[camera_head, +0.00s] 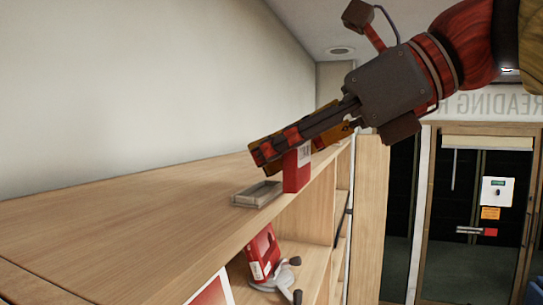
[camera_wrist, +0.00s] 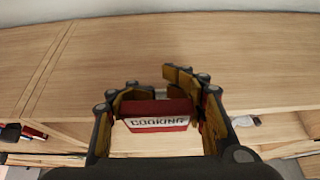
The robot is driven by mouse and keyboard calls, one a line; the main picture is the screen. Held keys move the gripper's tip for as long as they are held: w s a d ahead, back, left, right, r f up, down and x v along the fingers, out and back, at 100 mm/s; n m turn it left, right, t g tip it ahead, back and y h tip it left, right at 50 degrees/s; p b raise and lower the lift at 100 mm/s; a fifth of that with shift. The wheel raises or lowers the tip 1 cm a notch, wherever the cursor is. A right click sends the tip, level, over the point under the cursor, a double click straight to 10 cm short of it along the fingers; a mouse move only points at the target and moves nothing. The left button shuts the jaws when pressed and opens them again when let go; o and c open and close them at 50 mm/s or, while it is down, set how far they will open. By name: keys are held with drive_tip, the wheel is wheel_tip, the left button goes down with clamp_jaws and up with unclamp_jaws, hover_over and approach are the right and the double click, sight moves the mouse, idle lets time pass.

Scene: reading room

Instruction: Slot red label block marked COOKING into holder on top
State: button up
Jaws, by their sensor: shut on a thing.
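The red block (camera_wrist: 158,112) has a white label reading COOKING, which faces the wrist camera. My gripper (camera_wrist: 160,105) is shut on it, with a finger on each side. In the head view my gripper (camera_head: 277,152) reaches in from the upper right, and the red block (camera_head: 297,170) hangs below its fingers near the front edge of the shelf top. The holder (camera_head: 257,194), a small grey open tray, sits on the shelf top just left of the block. The block looks apart from the holder. The holder does not show in the wrist view.
The wooden shelf top (camera_head: 120,215) is otherwise clear and runs along a plain wall. Below it, an open compartment holds a red and white object (camera_head: 262,255) beside a grey and white item (camera_head: 285,280). A door (camera_head: 480,220) stands at the right.

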sight(232, 193)
drive_tip(key=shift+w+a, duration=0.3)
drive_tip(key=shift+a, duration=0.4)
drive_tip(key=shift+w+a, duration=0.25)
drive_tip(key=shift+a, duration=0.45)
drive_tip(key=shift+w+a, duration=0.3)
drive_tip(key=shift+a, duration=0.4)
drive_tip(key=shift+d+f, duration=0.15)
drive_tip(key=shift+f, duration=0.1)
drive_tip(key=shift+f, duration=0.1)
drive_tip(key=o, duration=1.6)
drive_tip(key=shift+o, duration=0.2)
drive_tip(key=v, duration=1)
drive_tip(key=shift+v, duration=0.95)
